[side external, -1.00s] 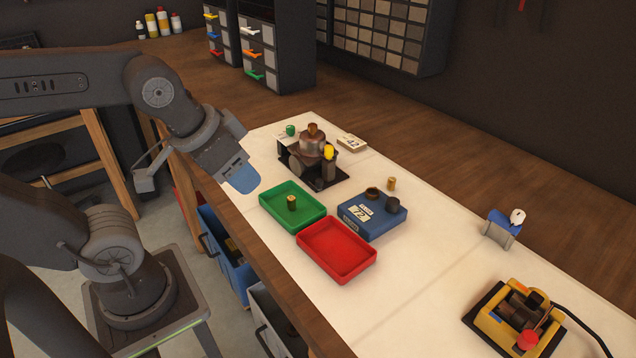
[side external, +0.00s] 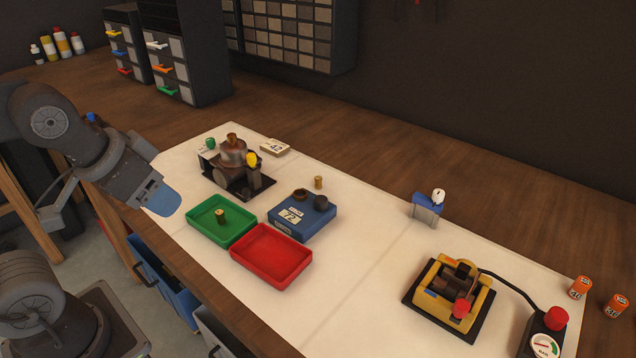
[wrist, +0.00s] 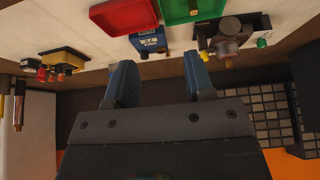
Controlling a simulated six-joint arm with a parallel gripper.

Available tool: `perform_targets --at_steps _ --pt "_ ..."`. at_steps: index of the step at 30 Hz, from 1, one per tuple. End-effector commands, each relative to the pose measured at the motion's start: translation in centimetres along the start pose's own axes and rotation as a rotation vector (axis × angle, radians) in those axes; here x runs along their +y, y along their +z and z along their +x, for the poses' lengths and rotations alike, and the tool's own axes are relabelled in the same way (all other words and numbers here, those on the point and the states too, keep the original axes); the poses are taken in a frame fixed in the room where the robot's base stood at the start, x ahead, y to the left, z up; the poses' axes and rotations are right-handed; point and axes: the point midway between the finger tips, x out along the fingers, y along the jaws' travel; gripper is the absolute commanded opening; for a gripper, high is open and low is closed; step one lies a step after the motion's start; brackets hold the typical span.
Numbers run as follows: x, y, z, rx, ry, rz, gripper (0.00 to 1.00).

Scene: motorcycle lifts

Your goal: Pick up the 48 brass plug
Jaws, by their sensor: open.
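Two small brass plugs show; I cannot read 48 on either. One brass plug (side external: 220,214) stands upright in the green tray (side external: 240,236); it also shows small in the wrist view (wrist: 193,11). The other brass plug (side external: 318,182) stands on the white mat behind the blue block (side external: 300,222). My gripper (side external: 163,200) is at the left of the green tray, above the bench's front edge and apart from both plugs. In the wrist view my gripper (wrist: 160,74) has its blue fingers spread wide, with nothing between them.
A red tray (side external: 270,258) adjoins the green one. The blue block carries a 72 label and two dark round parts. A dark-based fixture (side external: 237,178) stands behind the green tray, near a 42 card (side external: 274,147). A yellow machine (side external: 448,293) stands right.

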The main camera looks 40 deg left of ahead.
Motion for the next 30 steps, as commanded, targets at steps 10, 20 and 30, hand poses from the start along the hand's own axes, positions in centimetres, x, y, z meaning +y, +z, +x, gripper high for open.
perform_targets --at_steps 10,20,30 --pt "0.0 -1.4 -0.1 -0.016 -0.007 0.084 0.48" --pt "0.7 -12.3 1.8 -0.167 -0.034 0.811 0.48" --pt "3.3 -22.4 10.1 -0.372 0.016 1.636 0.48"
